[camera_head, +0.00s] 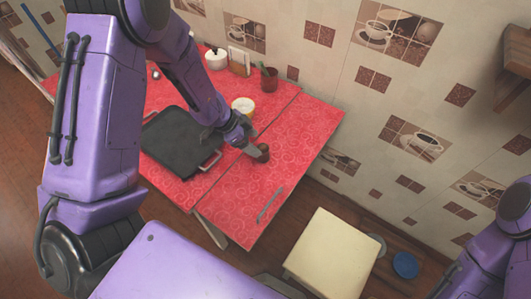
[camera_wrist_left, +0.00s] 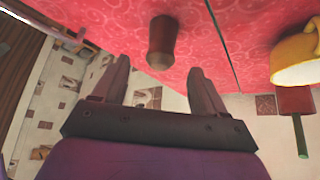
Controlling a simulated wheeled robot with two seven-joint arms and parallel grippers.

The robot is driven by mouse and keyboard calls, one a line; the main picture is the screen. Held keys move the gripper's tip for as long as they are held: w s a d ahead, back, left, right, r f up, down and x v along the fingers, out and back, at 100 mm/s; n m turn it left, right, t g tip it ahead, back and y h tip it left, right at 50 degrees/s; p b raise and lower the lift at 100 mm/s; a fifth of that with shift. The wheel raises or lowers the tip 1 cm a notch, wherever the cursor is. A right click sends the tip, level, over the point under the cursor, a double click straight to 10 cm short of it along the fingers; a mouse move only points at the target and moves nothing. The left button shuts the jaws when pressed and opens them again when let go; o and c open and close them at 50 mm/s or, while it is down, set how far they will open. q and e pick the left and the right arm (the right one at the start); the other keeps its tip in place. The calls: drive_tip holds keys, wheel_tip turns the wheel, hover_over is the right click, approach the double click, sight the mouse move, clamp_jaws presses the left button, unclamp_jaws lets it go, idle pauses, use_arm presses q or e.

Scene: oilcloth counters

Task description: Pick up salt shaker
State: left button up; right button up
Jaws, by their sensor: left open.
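The salt shaker (camera_head: 263,153), a small dark brown-red shaker, stands on the red patterned counter near its front right part. My left gripper (camera_head: 250,147) is open right beside it. In the left wrist view the shaker (camera_wrist_left: 162,42) appears ahead of and between the two spread fingers of my left gripper (camera_wrist_left: 160,66), with a gap on each side. I cannot tell whether its lower part is between the jaws. My right gripper is out of view; only part of my right arm shows at the right edge.
A black tray-like griddle (camera_head: 180,140) lies left of the gripper. A yellow cup (camera_head: 243,104) stands behind it, with a red-brown pot (camera_head: 270,80) and a white sugar bowl (camera_head: 216,59) further back. A cream stool (camera_head: 330,255) stands in front.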

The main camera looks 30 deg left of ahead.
sight(266, 151)
use_arm(q)
drive_tip(key=x, duration=0.8)
drive_tip(key=shift+w+f, duration=0.1)
drive_tip(key=shift+w, duration=0.05)
drive_tip(key=c, duration=1.1)
drive_tip(key=shift+r, duration=0.2)
